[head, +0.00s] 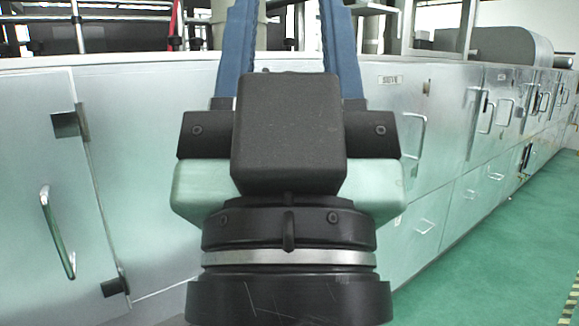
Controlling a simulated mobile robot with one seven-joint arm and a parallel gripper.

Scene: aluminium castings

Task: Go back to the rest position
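The fingertips run out of the top of the picture. The black and pale green gripper body hides part of the cabinets behind it. No aluminium casting shows in this view.
A long row of metal cabinets (470,130) with handles runs behind my gripper and away to the right. Machinery (510,45) stands on top at the back right. Clear green floor (480,270) lies at the lower right, with a striped yellow marking (570,300).

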